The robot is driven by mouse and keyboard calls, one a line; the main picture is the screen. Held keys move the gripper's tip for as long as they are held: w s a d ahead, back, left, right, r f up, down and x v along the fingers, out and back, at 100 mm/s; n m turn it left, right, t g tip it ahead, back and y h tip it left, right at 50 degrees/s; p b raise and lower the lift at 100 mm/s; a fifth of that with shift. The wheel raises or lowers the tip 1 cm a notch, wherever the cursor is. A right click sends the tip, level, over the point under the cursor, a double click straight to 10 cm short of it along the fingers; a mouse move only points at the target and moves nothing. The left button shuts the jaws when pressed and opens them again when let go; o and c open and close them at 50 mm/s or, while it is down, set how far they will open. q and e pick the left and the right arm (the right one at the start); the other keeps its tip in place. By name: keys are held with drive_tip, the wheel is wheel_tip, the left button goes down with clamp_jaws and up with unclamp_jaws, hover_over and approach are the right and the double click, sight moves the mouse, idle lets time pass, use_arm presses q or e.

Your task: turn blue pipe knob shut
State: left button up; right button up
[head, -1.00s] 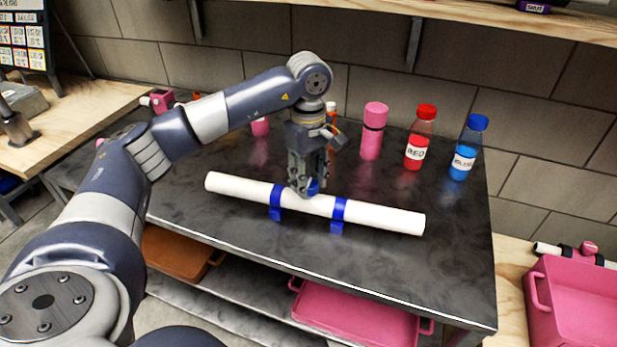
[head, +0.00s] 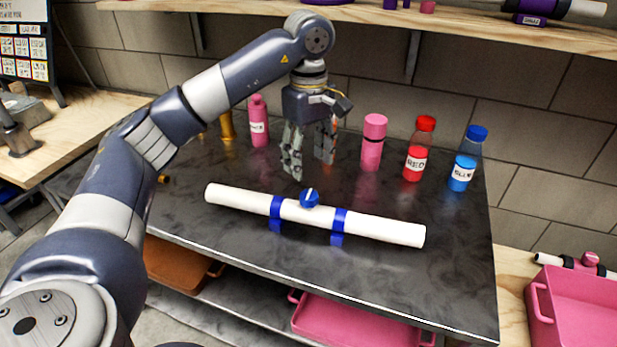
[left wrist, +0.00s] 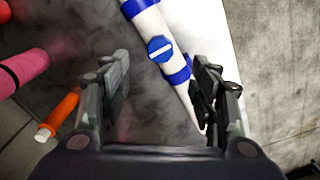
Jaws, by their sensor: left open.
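The blue knob (head: 309,197) sits on top of a white pipe (head: 384,229) with two blue bands, lying on the dark metal table. A white line marks the knob's top; in the head view it points roughly across the pipe. The knob also shows in the left wrist view (left wrist: 160,49), between the fingers and ahead of them. My left gripper (head: 309,170) is open and empty, above and behind the pipe, apart from the knob. My right gripper is not in view.
A pink bottle (head: 373,143), a red bottle (head: 417,150) and a blue bottle (head: 465,160) stand at the table's back. A pink crate (head: 541,302) is at the right. The table front is clear.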

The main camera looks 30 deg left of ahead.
use_arm(q)
drive_tip(key=shift+r, duration=1.5)
